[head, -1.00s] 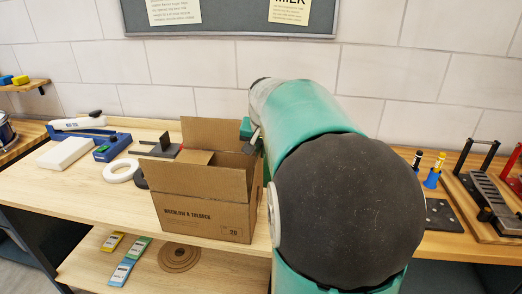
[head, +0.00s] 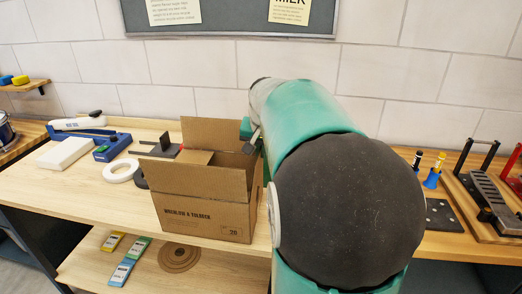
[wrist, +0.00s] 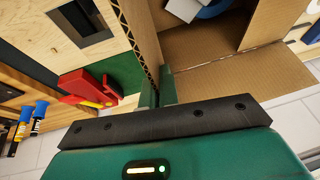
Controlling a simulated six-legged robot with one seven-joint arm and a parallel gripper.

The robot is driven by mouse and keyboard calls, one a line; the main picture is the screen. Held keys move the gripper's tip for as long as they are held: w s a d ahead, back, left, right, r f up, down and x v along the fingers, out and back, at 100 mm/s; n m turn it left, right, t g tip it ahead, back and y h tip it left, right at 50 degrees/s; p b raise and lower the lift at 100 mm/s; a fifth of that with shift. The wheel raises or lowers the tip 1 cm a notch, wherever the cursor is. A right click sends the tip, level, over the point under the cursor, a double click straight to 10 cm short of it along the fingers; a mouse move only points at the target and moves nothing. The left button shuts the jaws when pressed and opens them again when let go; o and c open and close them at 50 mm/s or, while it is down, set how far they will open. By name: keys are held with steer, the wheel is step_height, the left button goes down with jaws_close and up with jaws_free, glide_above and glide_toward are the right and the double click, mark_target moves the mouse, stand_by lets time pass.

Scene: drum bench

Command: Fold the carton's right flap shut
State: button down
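The open cardboard carton (head: 205,216) stands on the bench in the head view, with its front and back flaps up. Its right flap is mostly hidden there by my gripper (head: 252,139) and arm. In the wrist view the right flap (wrist: 142,35) stands up, and its corrugated edge runs to the narrow gap between my fingers. My gripper (wrist: 158,93) has its fingers close together and appears shut on that edge. A blue and white item (wrist: 200,8) shows inside the carton.
Wooden racks with tools (head: 486,206) stand at right. A red tool (wrist: 88,88) lies beside the carton in the wrist view.

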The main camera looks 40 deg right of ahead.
stand_by(0.3)
steer(key=w+a+f+n+g+h, duration=0.1)
steer(key=w+a+g+h, duration=0.2)
steer(key=w+a+g, duration=0.1)
steer(key=shift+w+a+f+g+h, duration=0.15)
steer(key=shift+w+f+g+h, duration=0.2)
steer(key=shift+w, duration=0.2)
stand_by(0.4)
steer(key=shift+f, duration=0.1)
steer(key=c, duration=1.6)
jaws_free()
steer(key=shift+w, duration=0.15)
steer(key=shift+c, duration=0.2)
steer(key=shift+r, duration=0.2)
